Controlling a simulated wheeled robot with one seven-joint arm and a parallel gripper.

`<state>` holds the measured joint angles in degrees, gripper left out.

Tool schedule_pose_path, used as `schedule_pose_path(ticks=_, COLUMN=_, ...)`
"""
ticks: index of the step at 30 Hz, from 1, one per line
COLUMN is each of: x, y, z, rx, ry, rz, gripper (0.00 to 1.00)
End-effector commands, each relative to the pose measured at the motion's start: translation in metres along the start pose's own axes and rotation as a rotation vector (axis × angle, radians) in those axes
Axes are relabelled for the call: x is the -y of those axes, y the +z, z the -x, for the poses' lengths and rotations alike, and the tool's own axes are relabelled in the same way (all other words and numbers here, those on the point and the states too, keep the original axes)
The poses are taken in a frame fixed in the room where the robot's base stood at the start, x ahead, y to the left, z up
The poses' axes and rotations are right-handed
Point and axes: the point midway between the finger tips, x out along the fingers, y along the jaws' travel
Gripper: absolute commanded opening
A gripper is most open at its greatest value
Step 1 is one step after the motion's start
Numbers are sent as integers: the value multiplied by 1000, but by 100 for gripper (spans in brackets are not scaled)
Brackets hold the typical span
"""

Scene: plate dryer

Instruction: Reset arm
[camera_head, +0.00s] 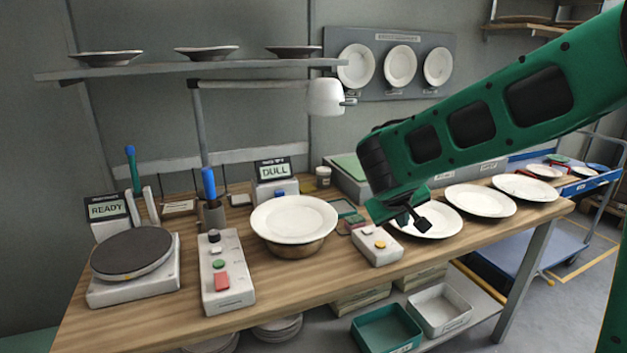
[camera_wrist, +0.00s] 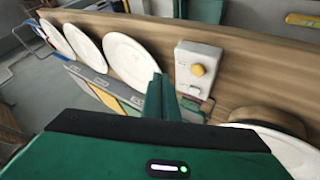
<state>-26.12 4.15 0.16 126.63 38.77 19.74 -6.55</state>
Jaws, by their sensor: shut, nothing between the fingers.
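My green arm reaches in from the right in the head view. My gripper (camera_head: 420,224) hangs above the table, over the near plate (camera_head: 440,217) of a row. Its dark fingers are together with nothing between them. In the wrist view the gripper (camera_wrist: 160,88) shows as closed green fingers at the middle, between a white plate (camera_wrist: 130,64) and a white box with a yellow button (camera_wrist: 198,70). The same box stands left of the gripper in the head view (camera_head: 376,246).
A white plate (camera_head: 294,219) rests on a round metal base (camera_head: 291,249) near the table's middle. A turntable (camera_head: 131,254) and a button box (camera_head: 226,274) stand at left. More plates (camera_head: 480,201) lie at right. A lamp (camera_head: 326,97) overhangs the table's back. A blue cart (camera_head: 570,185) stands beyond.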

Motion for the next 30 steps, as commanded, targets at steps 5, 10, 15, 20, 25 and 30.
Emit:
schedule_pose_path(ticks=5, x=-74, y=87, z=5, rx=192, ry=-33, rz=-178, gripper=0)
schedule_pose_path(ticks=10, x=-116, y=186, z=30, rx=385, ry=-100, rz=-362, gripper=0)
schedule_pose_path(ticks=15, x=-125, y=275, z=68, rx=546, ry=-188, rz=-532, gripper=0)
schedule_pose_path(ticks=20, x=-114, y=328, z=101, rx=644, ry=-262, rz=-642, gripper=0)
schedule_pose_path(ticks=25, x=-105, y=351, z=117, rx=690, ry=-304, rz=-690, gripper=0)
schedule_pose_path(ticks=30, x=-104, y=354, z=120, rx=696, ry=-310, rz=-695, gripper=0)
